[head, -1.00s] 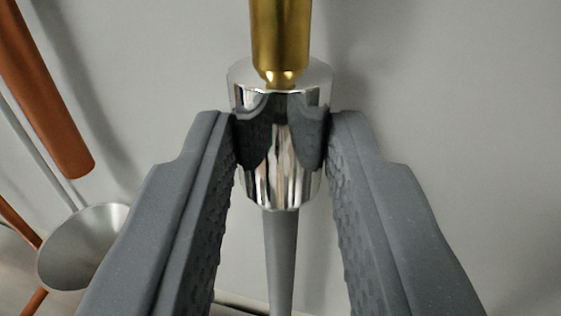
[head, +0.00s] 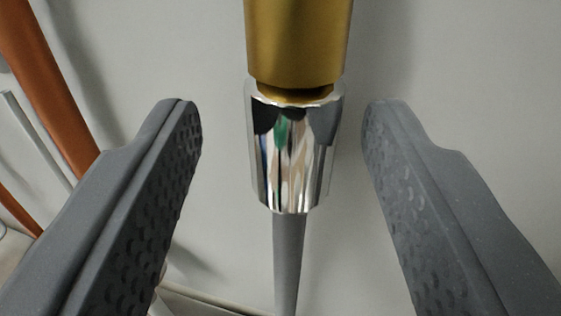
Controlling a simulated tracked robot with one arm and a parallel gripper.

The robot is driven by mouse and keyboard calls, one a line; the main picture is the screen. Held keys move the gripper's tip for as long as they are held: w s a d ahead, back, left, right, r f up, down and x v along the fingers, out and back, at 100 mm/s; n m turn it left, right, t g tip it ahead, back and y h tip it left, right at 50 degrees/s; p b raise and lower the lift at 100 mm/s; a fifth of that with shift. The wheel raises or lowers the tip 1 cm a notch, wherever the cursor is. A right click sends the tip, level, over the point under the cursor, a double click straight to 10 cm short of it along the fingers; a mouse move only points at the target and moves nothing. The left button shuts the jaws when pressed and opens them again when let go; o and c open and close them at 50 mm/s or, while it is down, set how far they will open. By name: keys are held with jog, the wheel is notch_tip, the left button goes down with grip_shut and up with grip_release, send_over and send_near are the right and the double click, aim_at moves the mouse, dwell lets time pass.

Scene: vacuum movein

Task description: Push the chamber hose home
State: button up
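The chamber hose is a thin grey tube (head: 287,262) with a shiny chrome end fitting (head: 294,165), upright in the middle of the head view. Directly above it is a brass fitting (head: 297,42), whose narrower lower neck enters or meets the chrome fitting's top. A thin band of that neck shows between them; how deep it sits inside is hidden. My gripper (head: 282,118) is open, one textured grey finger on each side of the chrome fitting. A clear gap shows on both sides, and nothing is held.
A copper-coloured pipe (head: 48,85) slants down at the left, behind my left finger. A thin grey rod (head: 35,140) and another copper piece lie below it. A pale wall fills the background, and the space right of the fittings looks clear.

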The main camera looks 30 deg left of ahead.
jog(key=shift+f, duration=0.1)
jog(key=shift+d, duration=0.1)
jog(key=shift+s+d, duration=0.2)
jog(key=v, duration=1.3)
jog(key=shift+p, duration=0.4)
jog(key=shift+f, duration=0.1)
